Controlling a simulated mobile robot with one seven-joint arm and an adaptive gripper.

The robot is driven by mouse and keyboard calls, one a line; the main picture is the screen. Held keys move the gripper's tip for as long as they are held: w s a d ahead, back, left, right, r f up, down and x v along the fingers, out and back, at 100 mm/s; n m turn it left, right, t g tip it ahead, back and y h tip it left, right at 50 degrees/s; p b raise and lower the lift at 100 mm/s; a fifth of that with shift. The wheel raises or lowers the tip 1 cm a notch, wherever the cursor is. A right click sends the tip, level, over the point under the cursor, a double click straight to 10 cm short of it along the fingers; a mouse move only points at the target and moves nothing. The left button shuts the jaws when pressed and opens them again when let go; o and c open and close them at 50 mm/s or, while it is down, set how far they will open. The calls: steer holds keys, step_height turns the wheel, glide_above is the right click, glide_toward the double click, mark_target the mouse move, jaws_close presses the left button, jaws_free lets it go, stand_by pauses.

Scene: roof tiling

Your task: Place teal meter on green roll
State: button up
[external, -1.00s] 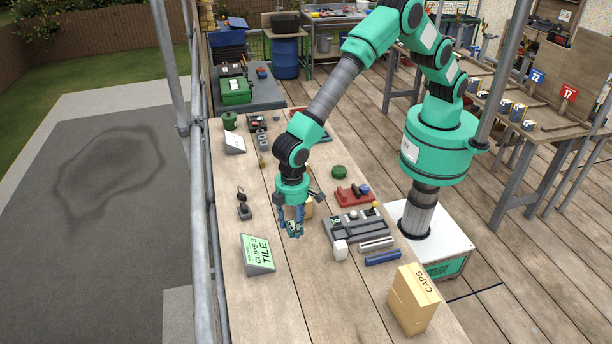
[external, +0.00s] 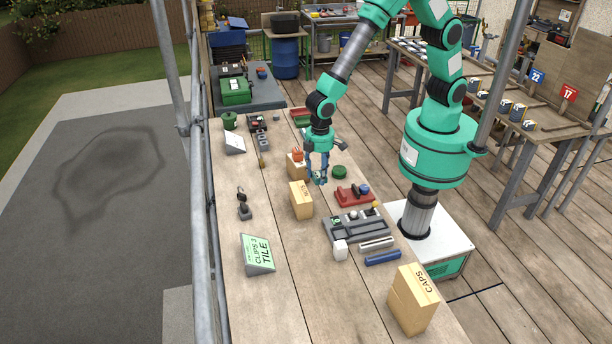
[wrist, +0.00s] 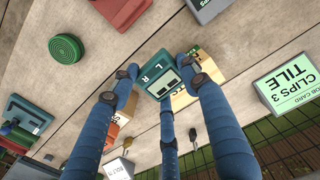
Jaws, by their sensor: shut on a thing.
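The teal meter (wrist: 157,76), with a grey display and letters on its face, is held between the blue fingers of my gripper (wrist: 160,72) in the wrist view. In the external view my gripper (external: 318,178) hangs above the bench, with the meter small and partly hidden at the fingertips. The green roll (external: 339,171) is a round, ridged disc lying flat on the bench, just right of my gripper. It also shows in the wrist view (wrist: 65,48) at upper left, apart from the meter. Nothing lies on its top.
Cardboard boxes (external: 301,200) stand left of and below my gripper in the picture. A red tray (external: 350,198) and a grey tray (external: 345,231) lie nearer the camera than the roll. A tilted green sign (external: 258,254) stands at front left. Bare wood surrounds the roll.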

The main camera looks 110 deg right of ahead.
steer(key=s+d+f, duration=0.1)
steer(key=s+d, duration=0.4)
steer(key=s, duration=0.5)
steer(key=s+d+f+b, duration=0.1)
steer(key=s+d, duration=0.4)
steer(key=s, duration=0.5)
steer(key=s+d+f+b, duration=0.1)
steer(key=s+d, duration=0.4)
steer(key=s, duration=0.5)
steer(key=shift+s+d+f+m, duration=0.15)
steer(key=shift+s+f+m, duration=0.05)
steer(key=shift+s+m, duration=0.1)
steer(key=shift+w, duration=0.15)
steer(key=b, duration=0.2)
glide_above(339, 169)
steer(key=shift+d+f, duration=0.15)
steer(key=shift+f, duration=0.6)
steer(key=shift+f+b, duration=0.45)
steer(key=shift+f, duration=1.3)
steer(key=shift+f, duration=0.1)
